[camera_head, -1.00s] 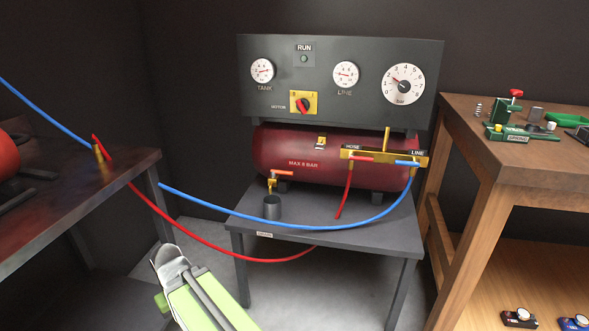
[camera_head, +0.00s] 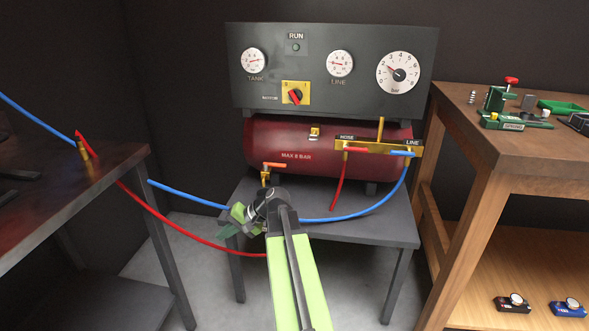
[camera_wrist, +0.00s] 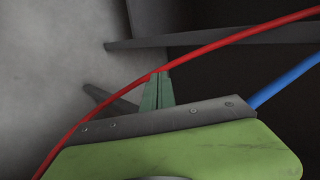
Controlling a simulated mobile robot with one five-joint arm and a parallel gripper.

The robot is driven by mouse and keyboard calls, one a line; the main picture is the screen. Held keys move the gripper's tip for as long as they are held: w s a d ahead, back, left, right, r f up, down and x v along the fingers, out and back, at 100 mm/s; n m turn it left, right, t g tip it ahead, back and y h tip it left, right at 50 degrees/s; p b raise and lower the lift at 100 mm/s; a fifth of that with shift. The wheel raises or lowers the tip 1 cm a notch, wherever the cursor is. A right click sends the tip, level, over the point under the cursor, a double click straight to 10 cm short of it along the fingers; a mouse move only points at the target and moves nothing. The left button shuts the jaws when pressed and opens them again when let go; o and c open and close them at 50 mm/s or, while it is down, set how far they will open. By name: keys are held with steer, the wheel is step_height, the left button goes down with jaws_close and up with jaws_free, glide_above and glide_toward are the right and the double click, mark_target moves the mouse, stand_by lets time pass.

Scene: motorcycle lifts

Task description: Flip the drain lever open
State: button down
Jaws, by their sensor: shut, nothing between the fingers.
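The drain lever (camera_head: 275,165) is a small orange-red handle on a brass valve (camera_head: 265,178) at the lower left of the dark red tank (camera_head: 325,150). It lies about level and points right. My gripper (camera_head: 226,230) is in front of the grey stand, below and left of the lever in the head view, and apart from it. Its green fingers point down and left. In the wrist view the fingers (camera_wrist: 158,90) are together and empty, with a red hose (camera_wrist: 200,50) crossing by their tips. The lever does not show in that view.
A blue hose (camera_head: 365,210) and the red hose (camera_head: 205,243) run between the left table (camera_head: 70,205) and the tank area. My arm hides part of the stand top (camera_head: 375,230) and any cup there. A wooden bench (camera_head: 540,145) stands at right.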

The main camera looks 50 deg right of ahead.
steer(key=s+d+r+m+t+h, duration=0.1)
steer(key=s+d+r+m+t, duration=0.2)
steer(key=d, duration=0.7)
steer(key=s+d+r+m+t+h, duration=0.2)
steer(key=s+d+r, duration=0.3)
steer(key=d, duration=0.6)
steer(key=s+d+r+m+t+h, duration=0.2)
steer(key=s+d+r+m+t, duration=0.2)
steer(key=d, duration=0.6)
steer(key=shift+s+d+r+m, duration=0.3)
steer(key=shift+s+r+m, duration=0.1)
steer(key=shift+r, duration=0.4)
steer(key=shift+w, duration=0.15)
glide_toward(275, 165)
steer(key=w+d+f, duration=0.2)
steer(key=w+d, duration=0.2)
steer(key=w, duration=0.1)
steer(key=shift+d+r+b, duration=0.15)
steer(key=shift+r+b, duration=0.05)
steer(key=shift+b, duration=0.25)
